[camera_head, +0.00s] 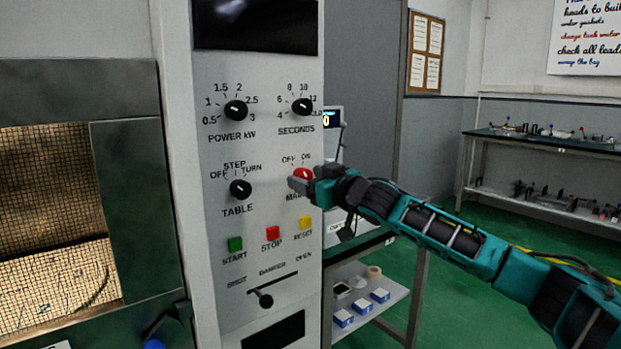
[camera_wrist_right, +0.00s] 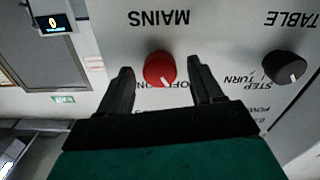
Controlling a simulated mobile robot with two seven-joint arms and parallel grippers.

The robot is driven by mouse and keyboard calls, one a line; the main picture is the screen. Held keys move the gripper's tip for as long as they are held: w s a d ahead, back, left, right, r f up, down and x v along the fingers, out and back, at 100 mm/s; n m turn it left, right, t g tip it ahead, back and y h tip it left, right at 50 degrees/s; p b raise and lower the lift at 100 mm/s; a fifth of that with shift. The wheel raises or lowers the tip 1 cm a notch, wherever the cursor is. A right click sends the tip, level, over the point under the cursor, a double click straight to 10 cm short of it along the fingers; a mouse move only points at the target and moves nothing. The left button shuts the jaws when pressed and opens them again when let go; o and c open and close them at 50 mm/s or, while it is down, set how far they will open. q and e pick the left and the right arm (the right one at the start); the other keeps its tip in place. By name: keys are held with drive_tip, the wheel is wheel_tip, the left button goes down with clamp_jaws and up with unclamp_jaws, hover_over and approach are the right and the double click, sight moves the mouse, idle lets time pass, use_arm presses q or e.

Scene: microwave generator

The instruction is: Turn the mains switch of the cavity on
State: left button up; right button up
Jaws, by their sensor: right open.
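The mains switch is a red round knob (camera_head: 303,173) on the pale front panel (camera_head: 262,150) of the cavity, with OFF and ON printed above it. It also shows in the right wrist view (camera_wrist_right: 159,67), upside down, with a short white mark that seems to lie toward the OFF side. My right gripper (camera_head: 307,179) reaches in from the right at the knob. In the right wrist view my right gripper (camera_wrist_right: 160,74) is open, one finger on each side of the knob, with gaps showing. The fingers partly hide the knob and MAINS label in the head view. My left gripper is not in view.
Black power (camera_head: 236,110), seconds (camera_head: 302,106) and table (camera_head: 240,189) knobs surround the switch. Start (camera_head: 235,244), stop (camera_head: 272,233) and reset (camera_head: 305,223) buttons and a damper lever (camera_head: 264,299) sit below. A shelf cart (camera_head: 375,300) stands right of the panel.

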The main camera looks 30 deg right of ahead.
drive_tip(key=shift+c, duration=0.2)
drive_tip(key=c, duration=1)
drive_tip(key=shift+c, duration=0.2)
